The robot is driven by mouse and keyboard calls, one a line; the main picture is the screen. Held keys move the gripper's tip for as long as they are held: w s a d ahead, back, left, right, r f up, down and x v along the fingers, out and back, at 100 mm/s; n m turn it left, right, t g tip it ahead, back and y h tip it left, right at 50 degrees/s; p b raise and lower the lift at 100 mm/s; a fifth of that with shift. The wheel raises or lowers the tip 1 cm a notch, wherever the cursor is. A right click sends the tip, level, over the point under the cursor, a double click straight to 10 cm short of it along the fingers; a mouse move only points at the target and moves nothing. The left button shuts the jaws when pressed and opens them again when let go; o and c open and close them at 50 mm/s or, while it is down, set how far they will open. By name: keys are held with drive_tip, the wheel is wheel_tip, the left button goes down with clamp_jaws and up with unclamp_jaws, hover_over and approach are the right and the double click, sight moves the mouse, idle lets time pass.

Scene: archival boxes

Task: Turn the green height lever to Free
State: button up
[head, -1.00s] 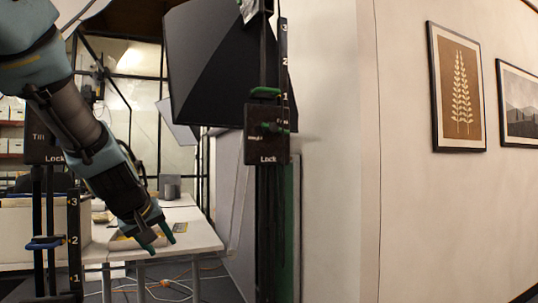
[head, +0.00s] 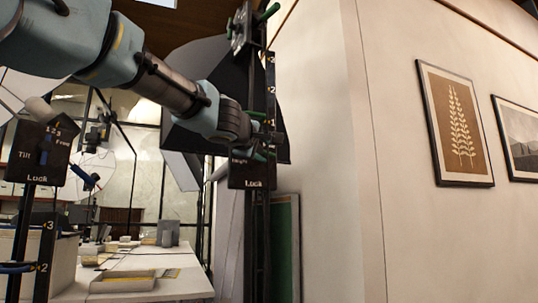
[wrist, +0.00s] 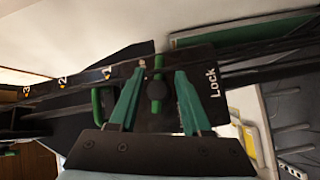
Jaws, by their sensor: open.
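The green height lever (wrist: 158,64) is in the wrist view, with a round dark hub (wrist: 156,90), on a black box (wrist: 203,62) marked Lock at its right end. The lever points to the top of that picture, across the line toward Lock. My gripper (wrist: 160,74) is open, with its two green fingers on either side of the lever and hub; I cannot tell if they touch. The Free mark is hidden. In the head view my gripper (head: 258,142) is in front of the Height box (head: 250,181) and hides the lever there.
A green handle (wrist: 100,104) is beside my left finger in the wrist view. The post carries a scale numbered 1 to 3. In the head view, a Tilt box (head: 38,160) stands at left, a white table (head: 150,262) behind, and a wall (head: 335,120) at right.

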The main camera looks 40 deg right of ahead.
sight(270, 154)
drive_tip(key=shift+p+x, duration=0.35)
drive_tip(key=shift+x, duration=2.25)
clamp_jaws()
